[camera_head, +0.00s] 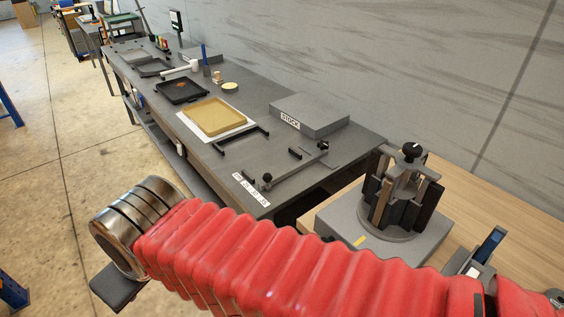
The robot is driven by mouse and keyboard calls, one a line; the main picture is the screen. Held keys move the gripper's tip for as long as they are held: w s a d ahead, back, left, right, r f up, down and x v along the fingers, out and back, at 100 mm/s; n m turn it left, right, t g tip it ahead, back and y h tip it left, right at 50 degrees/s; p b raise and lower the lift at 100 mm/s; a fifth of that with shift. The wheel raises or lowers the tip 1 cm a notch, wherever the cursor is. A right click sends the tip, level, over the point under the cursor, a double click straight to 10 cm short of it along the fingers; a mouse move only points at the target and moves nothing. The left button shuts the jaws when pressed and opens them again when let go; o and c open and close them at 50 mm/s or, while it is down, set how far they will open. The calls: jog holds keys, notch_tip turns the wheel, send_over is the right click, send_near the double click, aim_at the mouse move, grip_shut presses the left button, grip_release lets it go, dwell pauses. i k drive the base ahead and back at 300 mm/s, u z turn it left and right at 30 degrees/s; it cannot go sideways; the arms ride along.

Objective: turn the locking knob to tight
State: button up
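Several black knobs are in view, and I cannot tell for sure which is the locking knob. One black knob (411,150) with a pale mark sits on top of a grey, upright holder (385,222) at the right. A smaller black knob (268,178) stands at the near end of a thin bar on the dark bench. Any tight or loose marking is too small to read. My red-sleeved arm crosses the foreground and ends in a metal cuff at the left. A dark flat part of my gripper (118,288) shows below the cuff, apart from all knobs. Its fingers cannot be made out.
The long dark bench (225,165) carries a tan tray (215,116), a black tray (183,90) and a grey block labelled STOCK (309,115). A wooden surface (500,215) lies at the right, beside the wall.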

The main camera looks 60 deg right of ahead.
aim_at(323, 146)
jog(key=z, duration=2.05)
